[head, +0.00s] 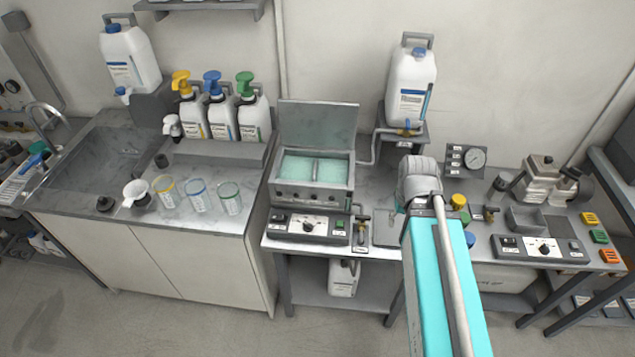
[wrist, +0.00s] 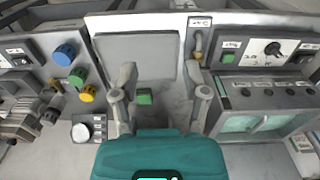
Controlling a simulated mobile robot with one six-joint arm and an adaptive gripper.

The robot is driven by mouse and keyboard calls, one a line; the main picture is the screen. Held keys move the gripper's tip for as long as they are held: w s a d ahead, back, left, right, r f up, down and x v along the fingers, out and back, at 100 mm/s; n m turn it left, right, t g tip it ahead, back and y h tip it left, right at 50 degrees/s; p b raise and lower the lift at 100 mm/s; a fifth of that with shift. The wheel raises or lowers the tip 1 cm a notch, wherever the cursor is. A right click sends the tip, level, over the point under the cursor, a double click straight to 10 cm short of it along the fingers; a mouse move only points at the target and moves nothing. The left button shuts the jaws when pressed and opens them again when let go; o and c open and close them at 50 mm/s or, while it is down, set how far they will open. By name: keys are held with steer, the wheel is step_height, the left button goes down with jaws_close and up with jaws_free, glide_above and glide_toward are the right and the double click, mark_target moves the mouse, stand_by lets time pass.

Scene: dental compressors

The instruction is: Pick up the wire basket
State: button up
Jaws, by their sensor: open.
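I cannot make out a wire basket in either view. The head view shows an open tank (head: 313,170) with a raised lid and pale teal liquid in two compartments; it also shows at the lower right of the wrist view (wrist: 262,122). My gripper (wrist: 163,85) is open in the wrist view, its two grey fingers apart, with no object seen held between them. Beyond the fingers lies a flat grey square plate (wrist: 138,57) on the bench. A small green block (wrist: 145,97) shows between the fingers. In the head view my arm hides part of the bench and the fingers are not clear.
Control boxes (head: 306,228) line the bench's front edge. A white jug (head: 411,88) stands on a raised shelf behind. Pump bottles (head: 221,110) and glass beakers (head: 198,195) stand on the left counter.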

steer(key=n+t+h+b, duration=0.3)
steer(key=t+h+b, duration=0.4)
steer(key=t+b, duration=0.25)
glide_toward(314, 176)
steer(key=shift+w+a+r+b, duration=0.2)
steer(key=shift+w+a+r, duration=0.15)
steer(key=shift+a, duration=0.25)
steer(key=shift+w+a+r+b, duration=0.25)
steer(key=shift+w+a, duration=0.2)
steer(key=shift+a, duration=0.15)
steer(key=shift+d+f, duration=0.1)
steer(key=b+x, duration=0.4)
steer(key=x, duration=0.4)
steer(key=shift+d, duration=0.25)
